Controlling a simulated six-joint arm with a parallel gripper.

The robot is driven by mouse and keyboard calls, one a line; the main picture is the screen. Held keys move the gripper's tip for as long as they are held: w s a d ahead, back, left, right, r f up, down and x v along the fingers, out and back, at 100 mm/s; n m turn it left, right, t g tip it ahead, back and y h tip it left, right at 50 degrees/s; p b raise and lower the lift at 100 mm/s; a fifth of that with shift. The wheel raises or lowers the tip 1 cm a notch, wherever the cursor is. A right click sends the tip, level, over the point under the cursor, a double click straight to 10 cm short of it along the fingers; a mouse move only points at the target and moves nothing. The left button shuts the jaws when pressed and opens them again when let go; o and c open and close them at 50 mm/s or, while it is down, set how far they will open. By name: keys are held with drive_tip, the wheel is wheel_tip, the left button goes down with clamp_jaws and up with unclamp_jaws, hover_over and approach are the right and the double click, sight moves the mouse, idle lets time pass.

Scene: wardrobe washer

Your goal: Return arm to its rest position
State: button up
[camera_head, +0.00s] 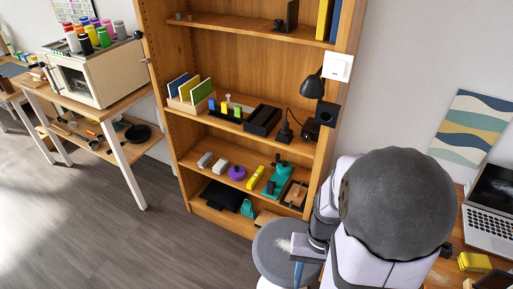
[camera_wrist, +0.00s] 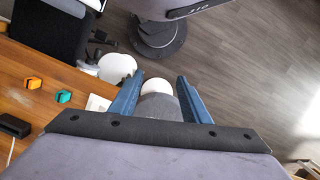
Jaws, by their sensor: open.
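My gripper (camera_wrist: 159,82) shows in the wrist view with its two blue fingers spread apart. No object is held between them. A grey and white rounded thing (camera_wrist: 158,103) shows in the gap between the fingers, and I cannot tell its distance. In the head view my arm, with white links and a large dark grey rounded joint, fills the lower right. It hides part of the desk and the floor behind it. A narrow blue part, likely a finger, shows in front of a round grey stool (camera_head: 271,254).
A wooden shelf unit (camera_head: 224,148) with several small objects stands behind my arm. A desk with a laptop (camera_head: 490,218) is at the right. In the wrist view a wooden desktop (camera_wrist: 60,72) holds an orange block (camera_wrist: 34,83) and a teal block (camera_wrist: 64,96). Open floor (camera_head: 95,225) lies left.

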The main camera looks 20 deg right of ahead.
drive_tip(key=w+a+r+n+t, duration=0.1)
drive_tip(key=w+a+r+n, duration=0.1)
drive_tip(key=a, duration=0.2)
drive_tip(key=w+a+r+n+t+h, duration=0.1)
drive_tip(key=w+a+r+n, duration=0.1)
drive_tip(key=w+a+n, duration=0.1)
drive_tip(key=shift+w+a+n, duration=0.15)
drive_tip(key=shift+a+n, duration=0.15)
drive_tip(key=shift+a, duration=0.5)
